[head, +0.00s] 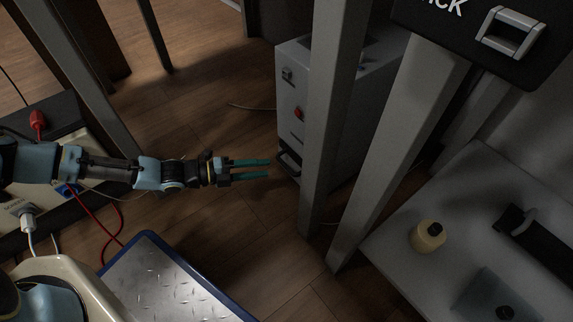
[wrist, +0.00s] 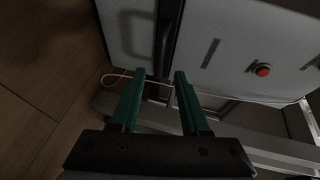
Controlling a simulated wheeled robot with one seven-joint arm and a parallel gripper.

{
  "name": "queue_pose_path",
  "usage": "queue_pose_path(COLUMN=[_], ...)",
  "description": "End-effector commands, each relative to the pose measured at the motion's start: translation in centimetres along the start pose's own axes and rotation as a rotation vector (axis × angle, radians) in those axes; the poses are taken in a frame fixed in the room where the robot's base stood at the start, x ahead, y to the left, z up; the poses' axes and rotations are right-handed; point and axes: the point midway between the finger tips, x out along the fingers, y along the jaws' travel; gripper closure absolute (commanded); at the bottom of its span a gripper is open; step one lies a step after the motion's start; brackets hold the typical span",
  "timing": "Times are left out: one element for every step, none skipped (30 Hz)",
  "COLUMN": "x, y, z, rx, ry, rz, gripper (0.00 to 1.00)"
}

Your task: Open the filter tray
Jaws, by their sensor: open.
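A grey cabinet (head: 289,95) stands on the floor, with a dark handle or slot (head: 289,160) low on its front; I take this as the filter tray. The wrist view shows this dark bar (wrist: 169,35) running up from between my fingertips. My gripper (head: 268,169) has two green fingers, held apart with nothing clearly gripped. Its tips are close in front of the dark part in the head view. In the wrist view my gripper (wrist: 159,75) is lined up with the bar; I cannot tell whether they touch.
A red button (head: 299,112) sits above the dark part. Grey posts (head: 335,110) stand just right of the cabinet front. A thin cable (wrist: 118,75) lies near the fingers. A metal-topped platform (head: 165,290) is below my arm. Wooden floor is open left of the cabinet.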

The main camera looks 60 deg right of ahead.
Motion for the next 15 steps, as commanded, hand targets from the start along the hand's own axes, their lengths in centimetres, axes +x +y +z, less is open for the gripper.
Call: queue_pose_path(x=[1.2,1.7,2.5,3.1,3.7,4.3,4.8,5.3,5.9,6.3,6.6,7.0,7.2,7.4,7.6], y=[0.4,0.4,0.4,0.4,0.4,0.4,0.4,0.4,0.3,0.3,0.3,0.2,0.2,0.2,0.2], z=[-0.1,-0.1,-0.1,-0.1,-0.1,-0.1,-0.1,-0.1,-0.1,-0.1,-0.1,-0.1,-0.1,-0.1,-0.1], rx=[0.000,0.000,0.000,-0.001,0.000,0.001,0.001,0.001,0.002,0.002,0.003,0.003,0.002,0.002,0.002], ry=[0.003,0.003,0.002,0.003,0.003,0.003,0.003,0.003,0.003,0.003,0.003,0.003,0.002,0.002,0.002], rz=[-0.003,-0.003,-0.003,-0.003,-0.002,-0.002,-0.001,-0.002,-0.001,0.000,0.000,-0.001,0.000,0.000,0.001], gripper=[0.54,0.54,0.54,0.54,0.54,0.54,0.54,0.54,0.54,0.54,0.54,0.54,0.54,0.54,0.54])
